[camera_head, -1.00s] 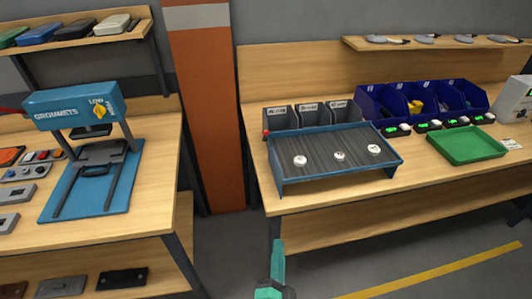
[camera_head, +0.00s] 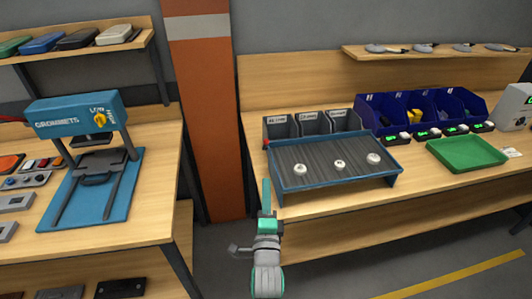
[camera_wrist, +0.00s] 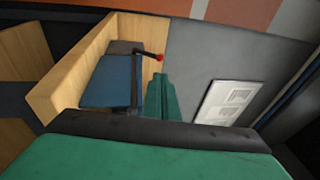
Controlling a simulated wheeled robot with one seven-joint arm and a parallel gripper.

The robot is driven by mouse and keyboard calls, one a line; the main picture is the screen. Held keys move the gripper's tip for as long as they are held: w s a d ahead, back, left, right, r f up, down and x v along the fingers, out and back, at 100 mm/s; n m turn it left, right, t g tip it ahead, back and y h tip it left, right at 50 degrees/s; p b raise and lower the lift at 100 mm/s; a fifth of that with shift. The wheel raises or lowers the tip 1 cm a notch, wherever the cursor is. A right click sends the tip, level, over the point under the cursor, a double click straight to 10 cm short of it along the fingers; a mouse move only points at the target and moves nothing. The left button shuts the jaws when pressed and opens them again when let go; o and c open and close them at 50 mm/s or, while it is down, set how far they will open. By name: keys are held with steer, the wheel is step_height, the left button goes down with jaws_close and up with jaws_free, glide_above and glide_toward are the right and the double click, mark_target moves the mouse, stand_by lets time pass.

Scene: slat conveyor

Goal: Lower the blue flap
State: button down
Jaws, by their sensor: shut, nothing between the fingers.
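The slat conveyor (camera_head: 330,155) is a dark ribbed bed in a blue frame on the right bench. The blue flap is not clearly distinct from the frame in the head view. In the wrist view a flat blue panel (camera_wrist: 105,82) shows at the conveyor's end, with a dark lever beside it ending in a red knob (camera_wrist: 159,58). The red knob shows small at the conveyor's left back corner in the head view (camera_head: 266,142). My gripper (camera_head: 267,186) is shut and empty, just left of the conveyor's front left corner, apart from the knob. Its green fingers (camera_wrist: 161,98) point toward the lever.
Several white round pieces lie on the slats. Grey bins (camera_head: 312,124) stand behind the conveyor. A green tray (camera_head: 466,153) and blue bins (camera_head: 420,108) are to the right. A blue grommet press (camera_head: 78,112) stands on the left bench. An orange pillar (camera_head: 204,120) rises between the benches.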

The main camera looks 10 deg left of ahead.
mark_target(266, 144)
steer(key=x, duration=1.4)
steer(key=shift+a+r, duration=0.1)
stand_by(0.4)
